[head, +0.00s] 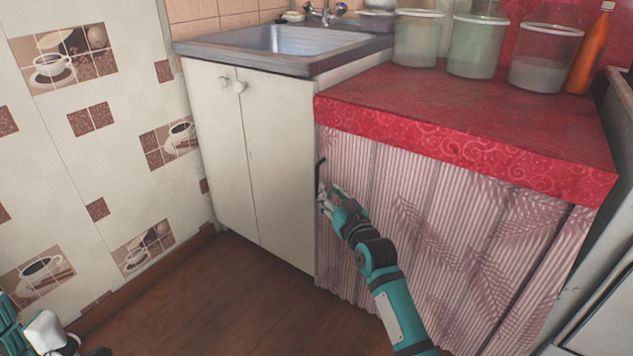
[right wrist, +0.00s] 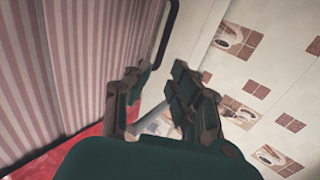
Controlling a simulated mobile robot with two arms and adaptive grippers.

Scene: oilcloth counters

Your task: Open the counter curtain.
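The counter curtain (head: 400,215) is pink and white striped cloth with leaf-like shadows, hanging closed below the red counter top. It also fills the left of the right wrist view (right wrist: 85,70). A dark curved handle (head: 319,168) stands at the curtain's left edge; it also shows beyond the fingers in the right wrist view (right wrist: 167,35). My right gripper (head: 326,195) is at that edge, just below the handle's top. In the right wrist view its fingers (right wrist: 160,75) are apart with nothing clearly between them. Only part of my left arm shows, at the lower left.
A white cabinet (head: 250,160) with a sink (head: 290,40) adjoins the curtain's left side. Glass jars (head: 475,45) and an orange bottle (head: 590,50) stand on the red counter top (head: 430,100). The brown floor (head: 220,295) is clear before the cabinet.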

